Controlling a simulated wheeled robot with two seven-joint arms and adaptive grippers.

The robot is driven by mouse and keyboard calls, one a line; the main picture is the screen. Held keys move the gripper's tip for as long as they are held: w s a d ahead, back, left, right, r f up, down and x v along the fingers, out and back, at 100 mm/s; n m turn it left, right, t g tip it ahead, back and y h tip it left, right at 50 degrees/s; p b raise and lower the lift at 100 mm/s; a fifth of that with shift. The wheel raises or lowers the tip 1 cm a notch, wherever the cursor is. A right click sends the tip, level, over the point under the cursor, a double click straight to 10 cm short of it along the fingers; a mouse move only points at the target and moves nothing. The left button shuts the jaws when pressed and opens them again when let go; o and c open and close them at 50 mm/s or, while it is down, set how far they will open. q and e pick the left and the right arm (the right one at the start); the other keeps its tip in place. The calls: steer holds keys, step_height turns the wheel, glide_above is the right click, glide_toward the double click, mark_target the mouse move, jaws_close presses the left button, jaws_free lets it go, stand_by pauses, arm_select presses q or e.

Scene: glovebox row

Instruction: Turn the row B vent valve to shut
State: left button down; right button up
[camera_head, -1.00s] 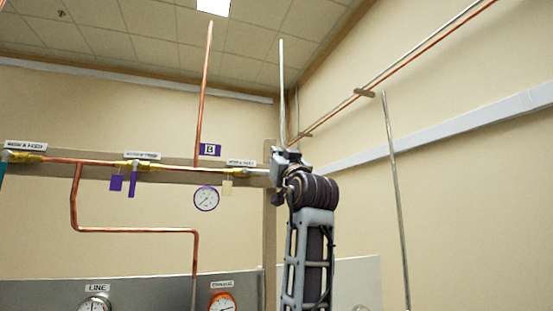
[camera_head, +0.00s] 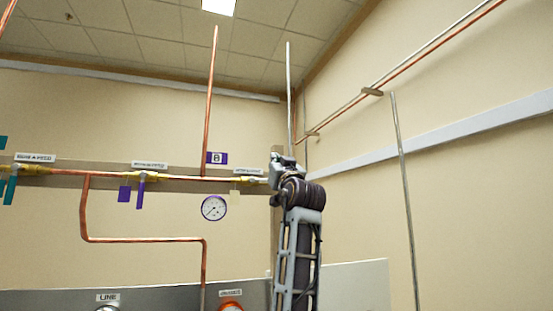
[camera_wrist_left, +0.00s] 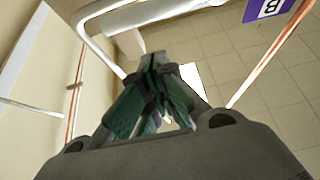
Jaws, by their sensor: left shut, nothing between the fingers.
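Several brass valves sit along a copper pipe on the wall rail. The middle valve has a purple handle (camera_head: 141,192) hanging down across the pipe, beside a purple tag (camera_head: 124,193). A purple B plate (camera_head: 217,158) is to its right, and it also shows in the left wrist view (camera_wrist_left: 265,8). The right-hand brass valve (camera_head: 250,181) is partly hidden behind my gripper. The labels are too blurred to tell surely which is the row B vent valve. My left gripper (camera_head: 276,172) is at this right end; in its wrist view the green-dark fingers (camera_wrist_left: 152,65) are shut and empty.
A round gauge (camera_head: 214,208) hangs below the rail. A copper riser (camera_head: 210,100) and a pale vertical pipe (camera_head: 290,95) stand near my gripper. A grey panel (camera_head: 150,299) with dials is below.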

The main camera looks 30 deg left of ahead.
mark_target(265, 181)
arm_select(q)
steer(key=f, duration=0.2)
steer(key=shift+w+a+f+p, duration=0.15)
steer(key=shift+a+f+p, duration=0.05)
steer(key=shift+f+p, duration=0.1)
arm_select(e)
steer(key=shift+d+r, duration=0.15)
steer(key=shift+r, duration=0.15)
steer(key=shift+d, duration=0.1)
steer(key=shift+w+f, duration=0.1)
steer(key=shift+w, duration=0.05)
arm_select(q)
steer(key=shift+f+b, duration=0.15)
steer(key=shift+b, duration=0.3)
arm_select(e)
steer(key=shift+w+a+f, duration=0.2)
steer(key=shift+w+f, duration=0.1)
steer(key=shift+w, duration=0.45)
